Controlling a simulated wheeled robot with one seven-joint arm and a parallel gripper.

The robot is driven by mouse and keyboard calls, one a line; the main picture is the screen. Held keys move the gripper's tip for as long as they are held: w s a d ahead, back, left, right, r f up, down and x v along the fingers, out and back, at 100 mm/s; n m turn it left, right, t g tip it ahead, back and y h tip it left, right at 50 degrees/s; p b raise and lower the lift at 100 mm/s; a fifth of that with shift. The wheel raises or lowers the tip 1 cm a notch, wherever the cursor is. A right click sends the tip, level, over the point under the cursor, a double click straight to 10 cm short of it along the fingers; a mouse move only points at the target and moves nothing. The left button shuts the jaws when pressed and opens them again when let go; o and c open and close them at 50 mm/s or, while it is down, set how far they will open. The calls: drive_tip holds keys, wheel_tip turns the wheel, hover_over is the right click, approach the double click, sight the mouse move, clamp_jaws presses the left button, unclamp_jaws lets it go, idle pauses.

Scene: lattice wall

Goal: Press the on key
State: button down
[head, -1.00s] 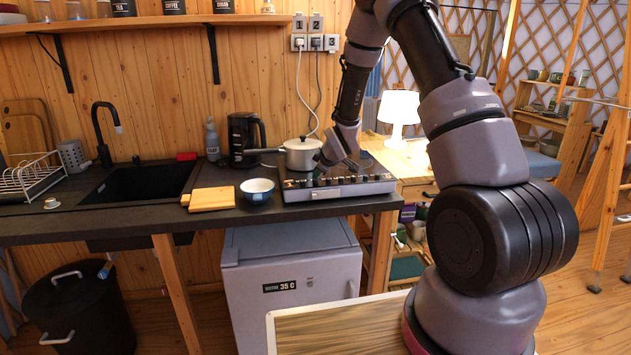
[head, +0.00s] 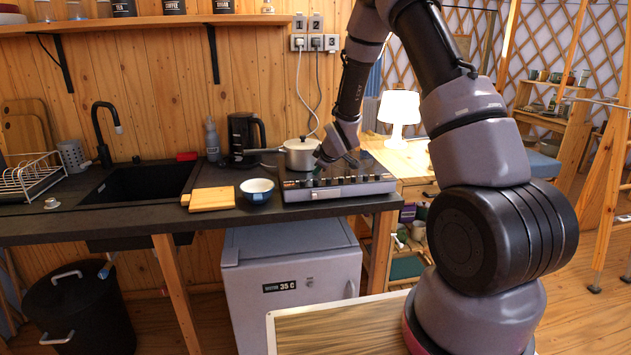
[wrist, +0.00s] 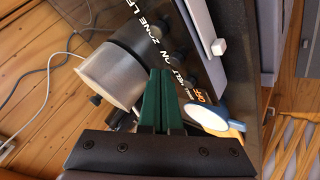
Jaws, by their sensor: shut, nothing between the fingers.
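The hob (head: 340,187) stands on the counter's right end, with a row of dark knobs along its front. In the wrist view its dark panel (wrist: 195,68) carries white lettering, including "ON" and "ZONE", several knobs and a lit orange display (wrist: 207,96). I cannot tell for sure which part is the on key. My gripper (head: 338,160) is over the hob, right of the pot. Its green fingers (wrist: 160,76) are together and empty, near the lettering and knobs. They hide part of the panel, and contact cannot be judged.
A lidded pot (head: 301,154) sits on the hob, close beside my gripper; it also shows in the wrist view (wrist: 106,78). A bowl (head: 257,190) and a cutting board (head: 212,199) are left of the hob. A kettle (head: 243,138) stands behind, and a lit lamp (head: 399,110) is right.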

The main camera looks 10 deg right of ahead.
drive_tip(key=shift+r, duration=0.1)
wheel_tip(320, 180, up, 5)
drive_tip(key=shift+f, duration=0.1)
idle(0.6)
idle(0.6)
wheel_tip(320, 180, up, 12)
drive_tip(key=m+h, duration=0.1)
drive_tip(key=m, duration=0.3)
hover_over(318, 184)
drive_tip(key=s+d, duration=0.4)
drive_tip(key=s, duration=0.3)
drive_tip(key=s+d+r+m, duration=0.2)
drive_tip(key=s+r+m, duration=0.2)
drive_tip(key=s+r, duration=0.45)
drive_tip(key=s+r+m+g, duration=0.1)
drive_tip(key=s+r+m, duration=0.1)
drive_tip(key=s, duration=1)
drive_tip(key=s+r+m+g+y, duration=0.1)
drive_tip(key=s+r+m, duration=0.2)
drive_tip(key=s, duration=0.8)
drive_tip(key=m, duration=0.2)
drive_tip(key=shift+s+a+r+m, duration=0.15)
drive_tip(key=shift+s+a+m, duration=0.15)
drive_tip(key=shift+s+a, duration=0.1)
